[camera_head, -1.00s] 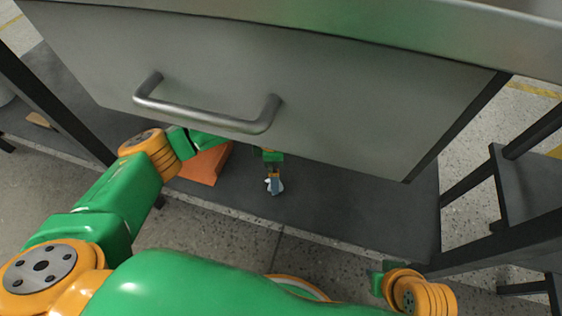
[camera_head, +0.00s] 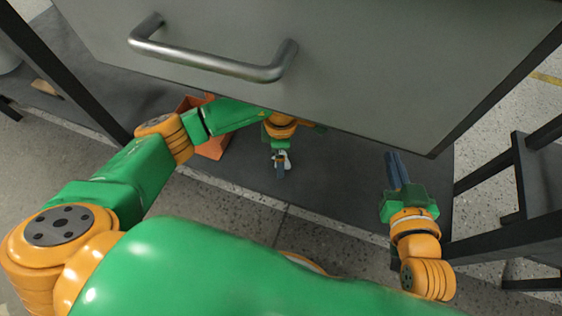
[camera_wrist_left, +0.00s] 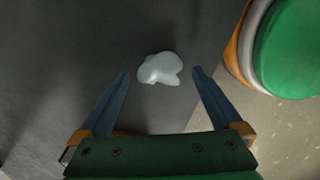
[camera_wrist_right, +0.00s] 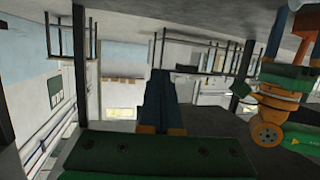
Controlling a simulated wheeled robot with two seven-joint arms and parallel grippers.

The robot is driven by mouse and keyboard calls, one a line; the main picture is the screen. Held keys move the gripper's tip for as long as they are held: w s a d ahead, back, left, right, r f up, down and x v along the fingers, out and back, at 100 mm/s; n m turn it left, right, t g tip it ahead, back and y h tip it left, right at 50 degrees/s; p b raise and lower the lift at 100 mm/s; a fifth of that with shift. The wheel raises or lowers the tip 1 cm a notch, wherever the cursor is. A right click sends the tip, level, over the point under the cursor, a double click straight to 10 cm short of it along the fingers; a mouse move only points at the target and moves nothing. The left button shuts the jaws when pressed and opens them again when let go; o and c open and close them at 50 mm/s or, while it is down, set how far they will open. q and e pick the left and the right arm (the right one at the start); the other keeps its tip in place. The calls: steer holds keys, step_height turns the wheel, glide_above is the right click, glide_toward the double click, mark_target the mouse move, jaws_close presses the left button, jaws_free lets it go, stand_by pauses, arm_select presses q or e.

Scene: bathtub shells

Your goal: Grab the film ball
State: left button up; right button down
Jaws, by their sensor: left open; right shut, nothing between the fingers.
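The film ball (camera_wrist_left: 160,69) is a small, pale, crumpled lump lying on the dark lower shelf. In the left wrist view it sits between and just beyond the open fingertips of my left gripper (camera_wrist_left: 160,75), and I see no contact. In the head view the film ball (camera_head: 287,160) shows as a whitish patch, partly hidden by my left gripper (camera_head: 281,165), which reaches down under the drawer. My right gripper (camera_head: 396,165) is shut and empty, to the right, pointing toward the shelf; its closed fingers (camera_wrist_right: 160,100) also show in the right wrist view.
A grey drawer front with a metal handle (camera_head: 212,62) overhangs the dark lower shelf (camera_head: 340,195). An orange box (camera_head: 212,146) stands on the shelf behind my left arm. A dark stand (camera_head: 540,180) is at the right. The shelf between my two grippers is clear.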

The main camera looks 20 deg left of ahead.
arm_select(q)
steer(key=shift+f, duration=0.45)
steer(key=c, duration=1.3)
arm_select(e)
steer(key=r, duration=0.1)
steer(key=r+t, duration=0.1)
steer(key=shift+w+a+r+t+y, duration=0.25)
steer(key=shift+w+r+t+y, duration=0.05)
steer(key=shift+w+r+t, duration=0.1)
